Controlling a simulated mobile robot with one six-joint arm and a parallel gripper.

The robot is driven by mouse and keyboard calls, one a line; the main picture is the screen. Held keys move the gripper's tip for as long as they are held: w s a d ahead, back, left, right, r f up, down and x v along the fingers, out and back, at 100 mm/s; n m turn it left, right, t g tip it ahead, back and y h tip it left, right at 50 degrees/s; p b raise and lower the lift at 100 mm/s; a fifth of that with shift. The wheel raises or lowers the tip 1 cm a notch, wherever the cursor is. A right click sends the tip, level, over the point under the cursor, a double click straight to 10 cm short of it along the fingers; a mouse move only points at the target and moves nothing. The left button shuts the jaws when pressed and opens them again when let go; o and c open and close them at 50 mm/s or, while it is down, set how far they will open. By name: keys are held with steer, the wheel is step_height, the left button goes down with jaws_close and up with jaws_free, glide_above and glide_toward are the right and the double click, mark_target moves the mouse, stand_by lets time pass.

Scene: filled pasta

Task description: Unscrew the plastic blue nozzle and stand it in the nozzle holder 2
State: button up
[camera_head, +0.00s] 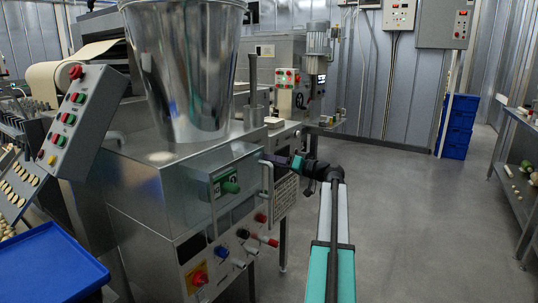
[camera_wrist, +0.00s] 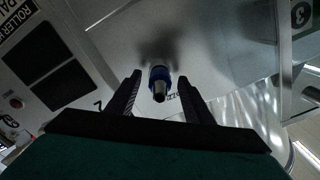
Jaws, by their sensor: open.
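A blue nozzle (camera_wrist: 157,74) with a metal tip shows in the wrist view, sticking out from a grey metal surface. My gripper (camera_wrist: 160,78) is open, with one dark finger on each side of the nozzle and gaps between. I cannot tell how far ahead of the fingertips the nozzle is. In the head view my gripper (camera_head: 277,160) is beside the machine's right side, and the nozzle there is hidden or too small to make out. Several coloured nozzle-like parts (camera_head: 238,263) stick out of the machine's front panel. I cannot make out nozzle holder 2.
A large metal hopper (camera_head: 187,70) stands on the machine (camera_head: 165,185). A control box (camera_head: 83,122) and a blue tray (camera_head: 55,270) are at left. Blue crates (camera_head: 458,125) stand at the back. A shelf (camera_head: 520,130) is at right. The floor between is clear.

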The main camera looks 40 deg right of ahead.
steer(key=m+p, duration=0.4)
steer(key=shift+r+p, duration=0.2)
steer(key=shift+p, duration=0.2)
steer(key=shift+f+m+p, duration=0.2)
steer(key=shift+m+p, duration=0.15)
steer(key=shift+m, duration=0.35)
steer(key=shift+r+m+p, duration=0.25)
steer(key=shift+m+p, duration=0.45)
steer(key=shift+p, duration=0.4)
steer(key=m+p, duration=0.3)
steer(key=p, duration=0.1)
steer(key=shift+m, duration=0.3)
steer(key=shift+f+m, duration=0.25)
steer(key=shift+m, duration=0.05)
jaws_close()
